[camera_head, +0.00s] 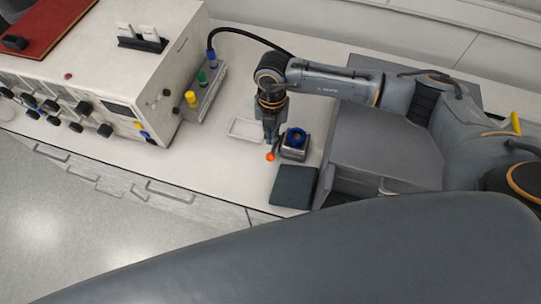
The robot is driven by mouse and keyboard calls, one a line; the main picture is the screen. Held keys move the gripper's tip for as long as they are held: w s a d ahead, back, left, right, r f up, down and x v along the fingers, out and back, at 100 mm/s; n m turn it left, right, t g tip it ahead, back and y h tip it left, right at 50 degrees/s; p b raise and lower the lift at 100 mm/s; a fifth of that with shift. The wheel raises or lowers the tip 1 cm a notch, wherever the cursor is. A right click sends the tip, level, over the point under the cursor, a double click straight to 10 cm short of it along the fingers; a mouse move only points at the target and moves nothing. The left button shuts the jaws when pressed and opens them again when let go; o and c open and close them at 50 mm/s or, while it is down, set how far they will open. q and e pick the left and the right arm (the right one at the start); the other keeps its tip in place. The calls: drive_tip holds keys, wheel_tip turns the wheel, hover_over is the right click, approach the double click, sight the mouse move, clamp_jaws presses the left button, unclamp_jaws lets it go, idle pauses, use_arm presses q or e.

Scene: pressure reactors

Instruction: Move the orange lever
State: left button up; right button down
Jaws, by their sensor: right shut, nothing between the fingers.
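The orange lever shows as a small orange tip (270,156) at the front of a small device with a blue ring (294,140) on the white bench. My right gripper (270,138) points down just behind the orange tip and left of the blue ring. Its fingers are shut with nothing between them. Whether they touch the lever cannot be told. Most of the lever's shaft is hidden or too small to see. My left gripper is not in view.
A white control unit (120,75) with black knobs stands at the left. A shallow white tray (247,131) lies left of my gripper. A dark flat block (293,186) lies in front of the device, and a grey box (380,150) stands right of it.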

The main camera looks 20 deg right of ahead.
sight(271, 153)
drive_tip(key=shift+s+a+f+b, duration=0.15)
drive_tip(key=shift+f+b, duration=0.8)
drive_tip(key=shift+f, duration=0.65)
drive_tip(key=shift+s+f+b, duration=0.15)
drive_tip(key=shift+f+b, duration=0.8)
drive_tip(key=shift+f, duration=0.8)
